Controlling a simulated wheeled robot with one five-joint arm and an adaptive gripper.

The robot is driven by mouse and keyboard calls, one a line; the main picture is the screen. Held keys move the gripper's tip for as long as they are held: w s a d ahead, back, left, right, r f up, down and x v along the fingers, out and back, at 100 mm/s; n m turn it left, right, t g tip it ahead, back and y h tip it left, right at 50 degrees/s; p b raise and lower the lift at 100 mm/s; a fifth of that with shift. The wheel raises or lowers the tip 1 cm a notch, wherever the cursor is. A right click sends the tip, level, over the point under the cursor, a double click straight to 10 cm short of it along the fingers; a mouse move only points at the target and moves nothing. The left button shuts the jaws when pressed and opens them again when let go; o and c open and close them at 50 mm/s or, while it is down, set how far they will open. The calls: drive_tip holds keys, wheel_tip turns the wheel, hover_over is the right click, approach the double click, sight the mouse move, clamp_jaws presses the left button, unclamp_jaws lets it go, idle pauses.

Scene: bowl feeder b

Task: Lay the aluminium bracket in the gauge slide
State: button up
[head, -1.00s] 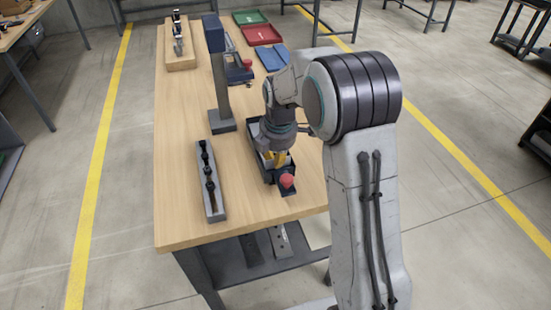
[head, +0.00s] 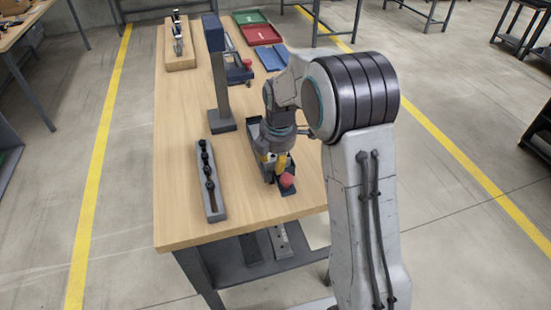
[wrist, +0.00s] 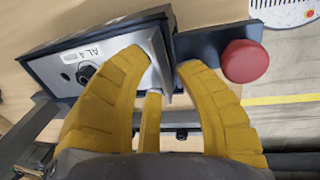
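The aluminium bracket (wrist: 102,62), a pale metal plate marked "AL 4", lies in the dark channel of the gauge slide in the wrist view; it cannot be made out in the head view. The gauge slide (wrist: 95,37) is a dark trough with a red knob at its end; it also shows in the head view (head: 253,131). My gripper (wrist: 163,66) has its yellow fingers spread on either side of the bracket's upright edge, with a gap at the right finger. It also shows in the head view (head: 274,165), low over the knob end of the slide.
A grey rail with black knobs (head: 210,180) lies left of the slide. A dark post on a base (head: 222,120) stands behind. Green, red and blue trays (head: 262,36) lie at the far end. The bench front left is clear.

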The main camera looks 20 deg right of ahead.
drive_tip(key=shift+r, duration=0.1)
wheel_tip(320, 180, up, 11)
drive_tip(key=s, duration=0.2)
drive_tip(key=s+m+t, duration=0.1)
drive_tip(key=s+m, duration=1.7)
drive_tip(key=s, duration=0.7)
drive_tip(key=shift+s+t, duration=0.3)
drive_tip(key=shift+t, duration=0.1)
